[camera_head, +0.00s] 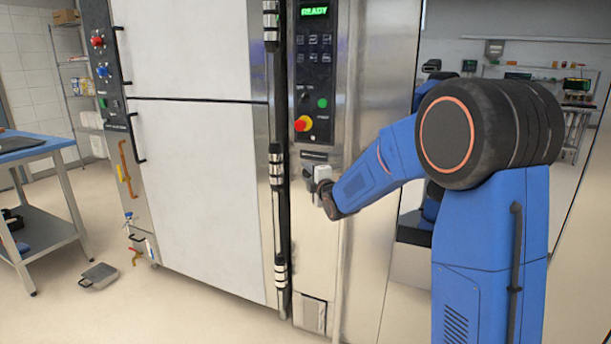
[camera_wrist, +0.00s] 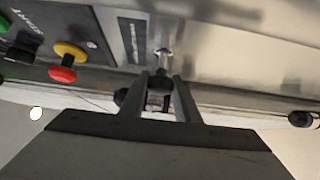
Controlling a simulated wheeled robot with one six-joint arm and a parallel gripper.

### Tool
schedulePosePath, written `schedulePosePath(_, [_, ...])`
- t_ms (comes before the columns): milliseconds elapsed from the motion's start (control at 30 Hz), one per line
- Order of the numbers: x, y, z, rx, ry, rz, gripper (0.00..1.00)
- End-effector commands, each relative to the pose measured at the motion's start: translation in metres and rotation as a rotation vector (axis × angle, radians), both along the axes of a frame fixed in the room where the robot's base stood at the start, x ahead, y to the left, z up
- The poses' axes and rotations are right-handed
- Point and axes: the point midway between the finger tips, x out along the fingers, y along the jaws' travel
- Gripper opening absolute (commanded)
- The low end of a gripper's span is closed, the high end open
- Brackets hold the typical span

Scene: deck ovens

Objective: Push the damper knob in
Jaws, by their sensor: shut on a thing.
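The damper knob (camera_wrist: 158,84) is a small dark knob on a bright metal stem coming out of the steel oven panel, in the wrist view. My gripper (camera_wrist: 161,77) is at the knob, with one finger on each side, shut on it. In the head view my gripper (camera_head: 318,180) is against the panel below the control buttons. There my gripper and wrist hide the knob.
A red and yellow stop button (camera_head: 303,124) sits on the control panel just above my gripper; it also shows in the wrist view (camera_wrist: 66,62). The oven's vertical handle bar (camera_head: 277,215) runs close on the left. A blue-topped table (camera_head: 30,148) stands far left.

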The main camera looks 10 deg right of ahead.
Motion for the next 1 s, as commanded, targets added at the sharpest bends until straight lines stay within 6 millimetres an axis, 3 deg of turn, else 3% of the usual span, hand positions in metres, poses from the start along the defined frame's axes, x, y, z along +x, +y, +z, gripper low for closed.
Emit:
schedulePosePath(67, [0.000,0.000,-0.001,0.000,0.002,0.000,0.00])
schedulePosePath(100, [0.000,0.000,-0.001,0.000,0.002,0.000,0.31])
schedulePosePath(167, [0.000,0.000,-0.001,0.000,0.002,0.000,0.45])
schedulePosePath(567, [-0.004,-0.001,0.000,0.000,0.000,0.000,0.47])
schedulePosePath(733, [-0.025,-0.004,0.001,-0.001,0.000,0.000,0.47])
schedulePosePath(1000, [-0.076,-0.012,0.001,0.000,-0.001,-0.001,0.47])
